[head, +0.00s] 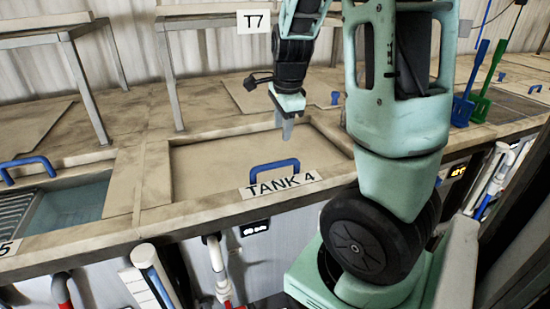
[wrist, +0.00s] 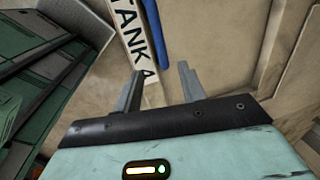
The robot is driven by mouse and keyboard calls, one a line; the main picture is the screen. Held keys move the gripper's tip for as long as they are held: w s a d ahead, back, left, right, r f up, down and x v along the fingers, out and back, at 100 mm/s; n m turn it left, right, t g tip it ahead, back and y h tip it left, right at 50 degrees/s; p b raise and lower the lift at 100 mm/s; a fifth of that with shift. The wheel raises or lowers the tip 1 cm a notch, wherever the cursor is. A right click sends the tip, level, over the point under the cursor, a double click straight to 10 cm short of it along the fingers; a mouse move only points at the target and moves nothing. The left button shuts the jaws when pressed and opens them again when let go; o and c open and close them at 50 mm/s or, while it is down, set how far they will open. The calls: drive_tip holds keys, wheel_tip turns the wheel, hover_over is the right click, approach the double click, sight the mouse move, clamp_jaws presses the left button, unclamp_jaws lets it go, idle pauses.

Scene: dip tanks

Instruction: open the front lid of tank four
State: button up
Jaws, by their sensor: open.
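The front lid of tank four (head: 220,170) is a flat beige panel set in the counter, lying closed in the head view. A blue handle (head: 274,168) stands on its front edge, just behind the "TANK 4" label (head: 280,186). In the wrist view the blue handle (wrist: 155,35) shows at the top, beside the label (wrist: 130,40). My gripper (head: 286,132) is above the lid, behind the handle, pointing down. In the wrist view its two fingers (wrist: 160,88) are apart with nothing between them.
An open tank with liquid (head: 75,205) and its own blue handle (head: 27,165) lies at the left. Raised benches (head: 65,30) stand behind. Blue and green paddles (head: 470,85) stand at the right. Pipes (head: 155,275) run below the counter's front edge.

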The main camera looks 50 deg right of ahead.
sight(279, 162)
drive_tip(key=f, duration=0.4)
drive_tip(key=w+d+f+b, duration=0.1)
drive_tip(key=f, duration=0.3)
drive_tip(key=w+f, duration=0.1)
drive_tip(key=f, duration=0.3)
drive_tip(key=shift+d+f, duration=0.1)
drive_tip(key=shift+d, duration=0.1)
clamp_jaws()
